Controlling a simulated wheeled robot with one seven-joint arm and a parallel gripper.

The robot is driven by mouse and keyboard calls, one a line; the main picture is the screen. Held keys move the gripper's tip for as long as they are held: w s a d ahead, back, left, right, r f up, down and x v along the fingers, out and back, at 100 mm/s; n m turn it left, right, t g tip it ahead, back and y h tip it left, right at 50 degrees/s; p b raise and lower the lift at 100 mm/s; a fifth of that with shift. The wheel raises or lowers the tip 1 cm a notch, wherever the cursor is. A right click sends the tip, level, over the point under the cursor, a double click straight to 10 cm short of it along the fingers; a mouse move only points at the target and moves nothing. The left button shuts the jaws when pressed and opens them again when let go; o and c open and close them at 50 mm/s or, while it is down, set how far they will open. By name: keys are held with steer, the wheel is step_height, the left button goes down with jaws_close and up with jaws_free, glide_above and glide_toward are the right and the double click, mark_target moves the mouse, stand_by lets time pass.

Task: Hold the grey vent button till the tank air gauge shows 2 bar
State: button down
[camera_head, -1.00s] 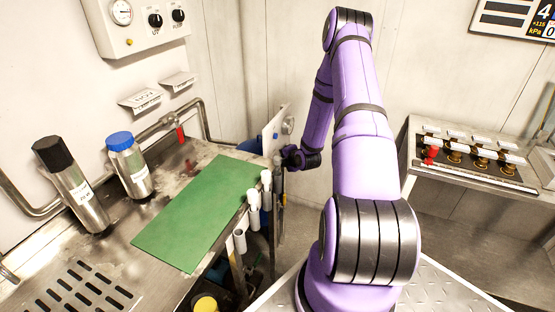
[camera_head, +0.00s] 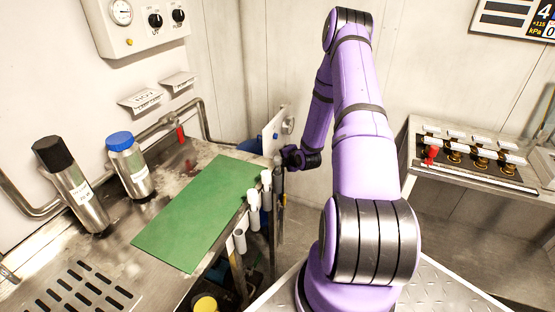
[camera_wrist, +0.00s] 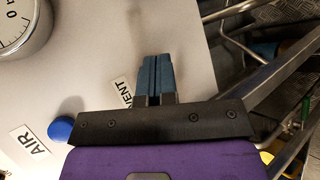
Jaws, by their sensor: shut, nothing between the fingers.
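My gripper (camera_wrist: 153,77) is shut and empty, its blue fingertips pointing at the white panel (camera_wrist: 105,35) beside the VENT label (camera_wrist: 122,92). The grey vent button does not show in the wrist view; the fingers cover that spot, and I cannot tell whether they touch or press it. A round gauge (camera_wrist: 16,22) is cut off at the panel's upper left in the wrist view, its reading unclear. A blue button (camera_wrist: 60,128) is by the AIR label (camera_wrist: 32,141). In the head view, my gripper (camera_head: 281,160) is at the panel's lower edge, with the gauge (camera_head: 289,125) edge-on.
A steel bench with a green mat (camera_head: 195,215) and two bottles stands left of the panel. White tubes (camera_head: 254,205) hang at the bench edge. A console (camera_head: 470,160) with a red handle stands at the right. Metal rails (camera_wrist: 260,85) run right of the panel.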

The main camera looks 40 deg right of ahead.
steer(key=shift+a+f, duration=0.15)
steer(key=shift+a, duration=0.6)
steer(key=shift+s, duration=0.5)
steer(key=shift+s+d+r, duration=0.1)
steer(key=shift+s+d, duration=0.35)
steer(key=shift+s, duration=0.35)
steer(key=shift+s+d+r, duration=0.1)
steer(key=shift+s+d, duration=0.3)
steer(key=shift+s, duration=0.45)
steer(key=shift+s+d, duration=0.45)
steer(key=shift+s, duration=0.35)
steer(key=shift+d, duration=0.1)
